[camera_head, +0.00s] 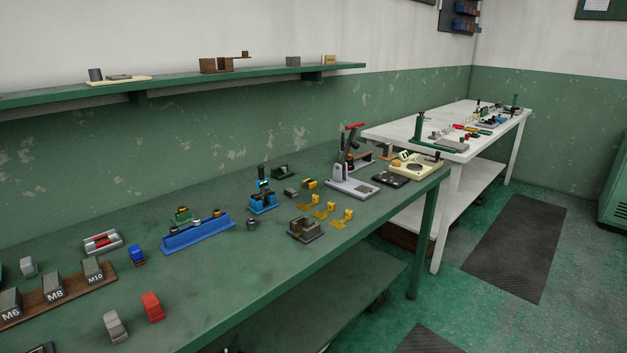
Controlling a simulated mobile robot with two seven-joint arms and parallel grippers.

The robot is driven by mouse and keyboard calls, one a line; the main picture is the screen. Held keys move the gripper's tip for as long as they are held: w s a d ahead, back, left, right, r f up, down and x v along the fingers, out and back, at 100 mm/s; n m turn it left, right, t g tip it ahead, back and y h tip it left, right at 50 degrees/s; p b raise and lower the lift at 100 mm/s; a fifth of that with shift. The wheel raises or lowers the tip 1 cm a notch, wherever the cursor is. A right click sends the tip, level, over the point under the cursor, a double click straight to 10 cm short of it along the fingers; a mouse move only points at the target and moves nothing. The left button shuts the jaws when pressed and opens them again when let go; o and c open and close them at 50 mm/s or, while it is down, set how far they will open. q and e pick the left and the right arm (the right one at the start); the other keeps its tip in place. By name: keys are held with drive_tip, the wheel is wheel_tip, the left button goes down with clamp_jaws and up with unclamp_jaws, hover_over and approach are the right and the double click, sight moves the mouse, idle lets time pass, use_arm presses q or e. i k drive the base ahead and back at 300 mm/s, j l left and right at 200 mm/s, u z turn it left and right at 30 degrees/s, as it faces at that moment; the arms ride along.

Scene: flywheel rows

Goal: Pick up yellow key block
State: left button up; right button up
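Several small yellow pieces are on the green workbench (270,275). A yellow block with dark parts (310,183) lies near the middle back. Three yellow pieces with flat bases and raised ends stand in a slanting row in front of it: a left one (308,202), a middle one (323,209) and a right one (343,217). They are too small to tell which is the key block. Neither of my grippers can be made out in this view.
A dark grey block fixture (306,230) sits left of the yellow row. A blue stand (262,200), a blue rack (198,234) and a grey press base (352,188) are nearby. Red (152,307) and blue (137,255) blocks lie left. The bench's front middle is clear.

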sight(311, 183)
drive_tip(key=i+l, duration=0.3)
drive_tip(key=i+l+u, duration=0.15)
drive_tip(key=l, duration=0.3)
drive_tip(key=i+l, duration=0.35)
drive_tip(key=i+l+u, duration=0.1)
drive_tip(key=i+l, duration=0.2)
drive_tip(key=i+l+u, duration=0.1)
drive_tip(key=i+l, duration=0.15)
drive_tip(key=l, duration=0.3)
drive_tip(key=i+l, duration=0.2)
drive_tip(key=l, duration=0.2)
